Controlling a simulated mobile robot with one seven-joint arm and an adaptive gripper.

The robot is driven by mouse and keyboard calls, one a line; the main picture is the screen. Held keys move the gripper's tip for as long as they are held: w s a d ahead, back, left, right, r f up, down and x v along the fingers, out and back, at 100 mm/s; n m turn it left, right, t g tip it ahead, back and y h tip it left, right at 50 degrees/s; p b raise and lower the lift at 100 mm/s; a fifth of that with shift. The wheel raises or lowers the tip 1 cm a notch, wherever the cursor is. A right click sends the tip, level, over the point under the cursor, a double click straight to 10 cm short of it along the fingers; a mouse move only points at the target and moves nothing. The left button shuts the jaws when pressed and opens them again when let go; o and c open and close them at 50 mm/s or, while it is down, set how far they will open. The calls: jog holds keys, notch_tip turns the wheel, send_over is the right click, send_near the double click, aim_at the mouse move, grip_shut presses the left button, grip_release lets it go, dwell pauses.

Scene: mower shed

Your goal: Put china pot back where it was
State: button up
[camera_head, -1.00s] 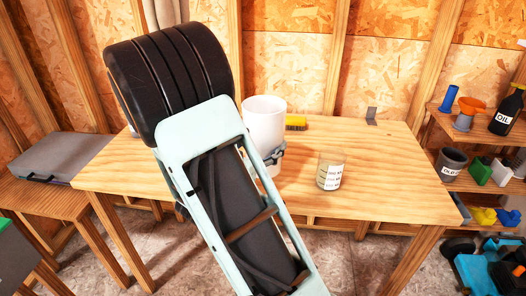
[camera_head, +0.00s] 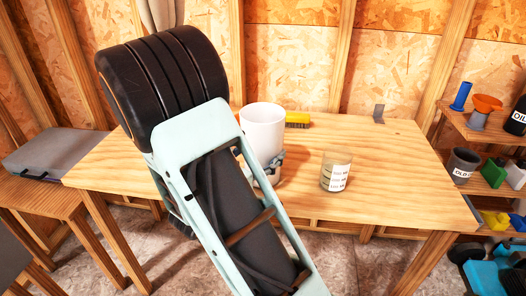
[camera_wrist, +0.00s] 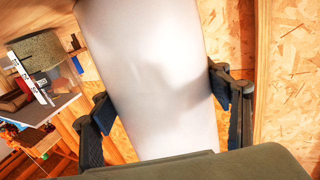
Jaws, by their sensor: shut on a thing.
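The china pot (camera_head: 262,128) is a plain white, tall round pot, upright over the wooden workbench (camera_head: 390,190). My gripper (camera_head: 270,164) is shut around its lower part. In the wrist view the white pot (camera_wrist: 150,70) fills the middle, with a finger pad of my gripper (camera_wrist: 163,98) against each side. The pot's base is partly hidden by my arm and fingers, so I cannot tell whether it touches the bench.
A glass beaker (camera_head: 336,172) with a white label stands on the bench right of the pot. A yellow brush (camera_head: 297,119) lies behind it, and a small grey bracket (camera_head: 378,113) stands at the back. The bench's right part is clear. Shelves with a funnel (camera_head: 484,110) are at the right.

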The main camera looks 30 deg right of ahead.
jog(key=shift+f, duration=0.15)
jog(key=o, duration=1.8)
jog(key=shift+c, duration=0.2)
jog(key=shift+s+a, duration=0.1)
jog(key=shift+a, duration=0.15)
jog(key=p+v, duration=0.1)
jog(key=v, duration=1)
jog(key=shift+a, duration=0.2)
jog(key=shift+s, duration=0.15)
